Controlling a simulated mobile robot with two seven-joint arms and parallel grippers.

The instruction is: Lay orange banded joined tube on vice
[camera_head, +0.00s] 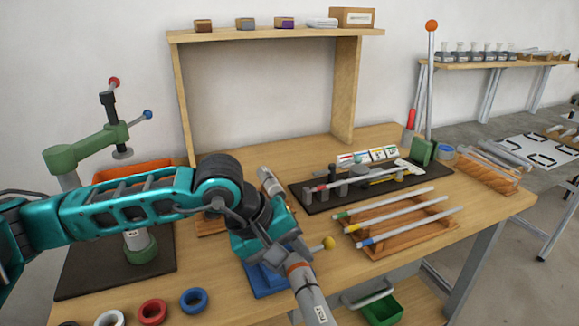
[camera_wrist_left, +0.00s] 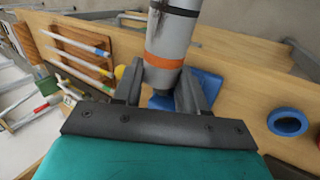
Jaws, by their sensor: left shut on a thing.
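My left gripper (camera_head: 288,258) is shut on a grey tube (camera_head: 311,296) with an orange band, which slants toward the bottom edge of the head view.
A wooden rack (camera_head: 398,222) with several banded rods stands right of the vice. Behind it is a dark tray (camera_head: 318,202) with parts. A green press (camera_head: 88,150) stands at left. Several rings, including a blue one (camera_head: 193,300), lie at front left. A green bin (camera_head: 382,308) sits lower down.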

